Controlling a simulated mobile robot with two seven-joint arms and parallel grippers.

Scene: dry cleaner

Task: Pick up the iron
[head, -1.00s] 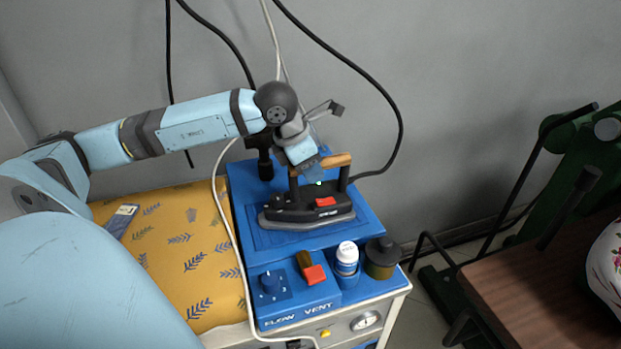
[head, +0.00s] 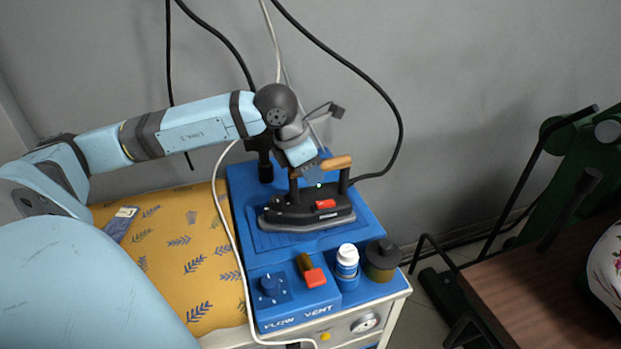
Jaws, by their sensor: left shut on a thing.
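The iron (head: 310,215) is dark grey with a red button and a light wooden handle (head: 338,162). It sits upright on the blue top of the pressing station (head: 362,232). My left gripper (head: 308,180) comes from above and is shut on the left part of the handle. The gripper and its wrist hide that end of the handle. I cannot tell whether the iron's base is touching the surface. My right gripper is not in view.
A black hose (head: 396,100) arcs behind the iron. A yellow patterned board (head: 170,240) lies left, a brown table (head: 540,270) right.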

